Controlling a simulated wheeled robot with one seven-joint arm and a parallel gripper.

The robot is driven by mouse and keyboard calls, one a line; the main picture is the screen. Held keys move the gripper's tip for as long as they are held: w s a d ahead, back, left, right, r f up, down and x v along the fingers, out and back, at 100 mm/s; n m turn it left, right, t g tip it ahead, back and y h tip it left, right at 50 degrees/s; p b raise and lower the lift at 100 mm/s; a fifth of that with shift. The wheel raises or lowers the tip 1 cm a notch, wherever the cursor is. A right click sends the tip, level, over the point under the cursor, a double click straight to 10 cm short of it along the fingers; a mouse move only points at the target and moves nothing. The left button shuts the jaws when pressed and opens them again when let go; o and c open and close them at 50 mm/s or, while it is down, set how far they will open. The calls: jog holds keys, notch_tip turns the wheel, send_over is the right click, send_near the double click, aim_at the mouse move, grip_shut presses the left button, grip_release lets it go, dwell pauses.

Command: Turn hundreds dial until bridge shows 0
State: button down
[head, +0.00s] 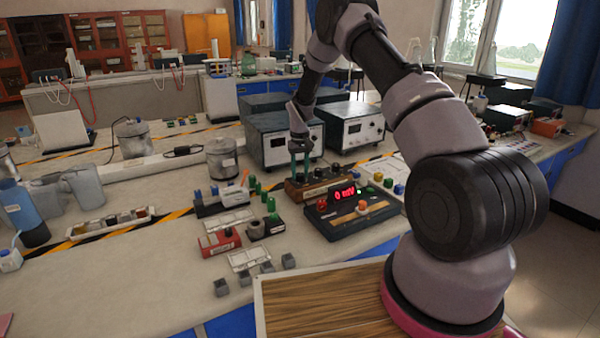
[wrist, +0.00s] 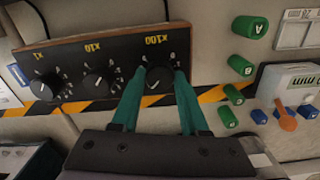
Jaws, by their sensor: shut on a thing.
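A dark dial box with wooden sides shows in the head view (head: 338,185) and in the wrist view (wrist: 70,55). It has three black knobs marked x1, x10 and x100. The hundreds dial (wrist: 158,78), marked x100, is the rightmost in the wrist view. My gripper (wrist: 162,74) has its teal fingers shut on this knob, one on each side. In the head view my gripper (head: 300,177) points down at the left end of the box, and its fingers hide the knob. The bridge (head: 345,213) is a dark box in front with a red display that appears to read 0 mV.
Green terminals (head: 271,206) and small modules stand left of the dial box. Large grey instruments (head: 284,140) stand close behind my gripper. A metal pot (head: 222,158) stands farther left. Clear bench lies at the front left.

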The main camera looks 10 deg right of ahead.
aim_at(300, 174)
jog(key=shift+c, duration=2.1)
grip_release()
jog(key=shift+r, duration=0.1)
notch_tip(300, 174, up, 11)
